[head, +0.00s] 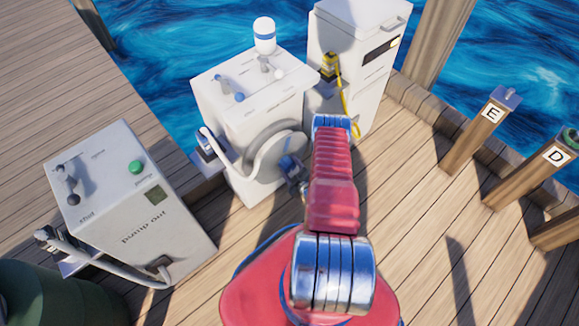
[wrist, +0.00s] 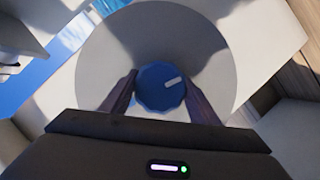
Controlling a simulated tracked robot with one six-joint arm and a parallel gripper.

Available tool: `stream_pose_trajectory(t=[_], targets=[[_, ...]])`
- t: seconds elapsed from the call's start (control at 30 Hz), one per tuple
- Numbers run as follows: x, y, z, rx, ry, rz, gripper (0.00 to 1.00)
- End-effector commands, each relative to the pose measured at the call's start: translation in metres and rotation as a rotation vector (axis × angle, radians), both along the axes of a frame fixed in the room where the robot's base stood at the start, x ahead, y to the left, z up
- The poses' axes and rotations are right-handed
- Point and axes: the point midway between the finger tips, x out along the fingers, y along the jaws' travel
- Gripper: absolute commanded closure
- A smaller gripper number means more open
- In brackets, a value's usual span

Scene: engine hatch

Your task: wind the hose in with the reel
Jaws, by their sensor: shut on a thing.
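The reel (head: 284,140) is a pale round disc on the front of the middle white cabinet (head: 240,112). In the wrist view the reel (wrist: 115,40) fills the middle, with a round blue knob (wrist: 158,88) bearing a white mark. My gripper (wrist: 160,92) has a dark finger on each side of the knob and is shut on it. In the head view my gripper (head: 294,178) is at the reel's front, partly hidden by my red arm. A pale hose (head: 262,150) curves from the nozzle (head: 207,142) at the cabinet's left side to the reel.
A white pump-out cabinet (head: 125,205) with its own hose stands at left, above a dark green drum (head: 50,295). A tall white cabinet (head: 352,50) with a yellow hose stands behind. Posts E (head: 491,116) and D (head: 556,156) line the right edge. Deck at right is clear.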

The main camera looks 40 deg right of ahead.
Motion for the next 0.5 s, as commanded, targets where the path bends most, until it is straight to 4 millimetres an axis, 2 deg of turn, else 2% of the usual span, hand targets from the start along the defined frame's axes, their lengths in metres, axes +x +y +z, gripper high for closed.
stream_pose_trajectory(t=[0.2,0.5], targets=[[-0.0004,0.0022,-0.0011,-0.154,0.001,0.003,0.67],[-0.0004,0.0027,-0.0012,-0.262,0.003,0.004,0.67]])
